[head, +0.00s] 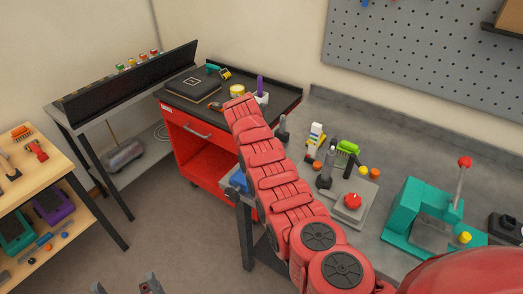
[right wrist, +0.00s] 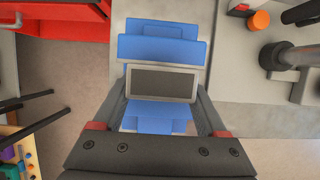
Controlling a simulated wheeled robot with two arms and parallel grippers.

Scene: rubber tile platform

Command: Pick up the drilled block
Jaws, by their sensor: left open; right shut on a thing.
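The drilled block (right wrist: 164,84) shows in the right wrist view as a grey-edged block with a dark rectangular face; I can make out no hole in it. A blue vise-like holder (right wrist: 160,48) shows above and below it in that view. My right gripper (right wrist: 163,94) is shut on the block, one finger at each side. In the head view my red right arm hides this gripper and the block; only part of the blue holder (head: 238,180) shows at the bench's left end. My left gripper (head: 127,288) is open and empty, low at the bottom edge, over the floor.
The grey bench (head: 391,246) bears a red-knobbed device (head: 352,201), a teal press (head: 410,208) and small bottles and caps. A red tool cart (head: 194,138) stands behind the arm. A wooden shelf table (head: 52,171) stands far left. Floor between is clear.

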